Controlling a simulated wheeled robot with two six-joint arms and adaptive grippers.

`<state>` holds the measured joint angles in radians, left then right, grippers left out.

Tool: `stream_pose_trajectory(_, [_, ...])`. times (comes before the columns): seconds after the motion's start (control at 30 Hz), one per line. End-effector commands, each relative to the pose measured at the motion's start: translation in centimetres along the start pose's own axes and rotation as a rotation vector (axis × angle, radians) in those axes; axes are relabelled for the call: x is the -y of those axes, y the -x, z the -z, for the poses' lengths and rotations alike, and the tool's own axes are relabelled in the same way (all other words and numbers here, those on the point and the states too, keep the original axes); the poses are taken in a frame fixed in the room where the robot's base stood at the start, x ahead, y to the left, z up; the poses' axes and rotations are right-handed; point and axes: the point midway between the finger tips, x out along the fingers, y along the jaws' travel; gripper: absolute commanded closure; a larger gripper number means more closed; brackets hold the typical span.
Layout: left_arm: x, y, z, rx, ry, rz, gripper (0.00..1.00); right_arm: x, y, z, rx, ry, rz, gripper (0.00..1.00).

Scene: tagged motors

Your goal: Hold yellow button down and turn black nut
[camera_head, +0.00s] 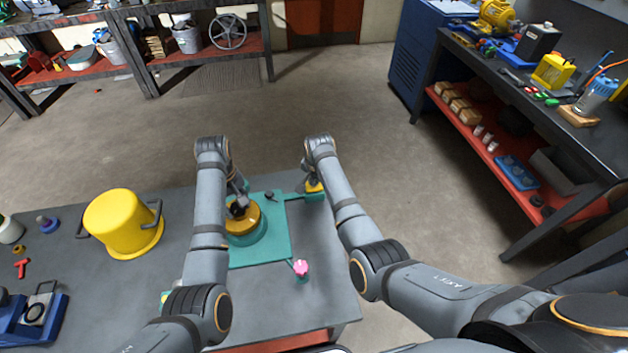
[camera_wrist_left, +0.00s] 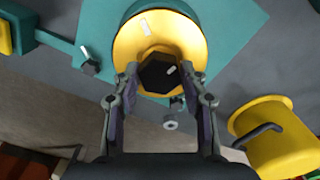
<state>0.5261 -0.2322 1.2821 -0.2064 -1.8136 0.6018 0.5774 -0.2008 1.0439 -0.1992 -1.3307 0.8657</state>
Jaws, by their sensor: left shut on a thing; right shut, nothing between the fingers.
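The black nut (camera_wrist_left: 157,73) sits at the centre of a round yellow disc (camera_wrist_left: 190,38) on a teal base (camera_head: 280,238). My left gripper (camera_wrist_left: 160,82) is shut on the nut, a finger on either side of it. In the head view the nut (camera_head: 237,211) is partly hidden by my left gripper (camera_head: 238,201). The yellow button (camera_head: 315,188) sits on a teal block at the end of an arm from the base. My right gripper (camera_head: 311,183) is shut and empty, pointing down at the button. It appears to touch it; how far the button is pressed cannot be told.
A pink knob (camera_head: 301,268) sticks out at the base's front right corner. A yellow bucket (camera_head: 122,225) stands left of my left arm on the grey table (camera_head: 75,265). Small tools lie at the far left. A loaded workbench (camera_head: 560,125) stands apart at the right.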

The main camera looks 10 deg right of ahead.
Motion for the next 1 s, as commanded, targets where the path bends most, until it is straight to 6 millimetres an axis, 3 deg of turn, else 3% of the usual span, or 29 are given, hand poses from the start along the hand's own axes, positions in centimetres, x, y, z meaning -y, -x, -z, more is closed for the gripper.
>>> stream_pose_trajectory(0.33, [0.14,-0.19,-0.07,0.001,0.677,0.003,0.84,-0.17,-0.19,-0.15,0.003,0.0,-0.004,1.0])
stream_pose_trajectory(0.63, [0.16,-0.24,-0.1,0.002,0.769,0.004,0.84,-0.18,-0.2,-0.15,0.003,0.0,-0.004,1.0])
stream_pose_trajectory(0.67, [0.16,-0.25,-0.1,0.002,0.769,0.004,0.6,-0.18,-0.2,-0.15,0.003,0.0,-0.004,1.0])
stream_pose_trajectory(0.7, [0.17,-0.25,-0.1,0.002,0.768,0.005,0.54,-0.18,-0.2,-0.15,0.003,0.0,-0.004,1.0])
stream_pose_trajectory(0.9, [0.13,-0.17,-0.07,0.001,0.767,0.003,0.27,-0.16,-0.19,-0.14,0.003,0.0,-0.004,1.0])
stream_pose_trajectory(1.0, [0.11,-0.15,-0.06,0.001,0.767,0.002,0.25,-0.16,-0.18,-0.14,0.003,0.0,-0.004,1.0])
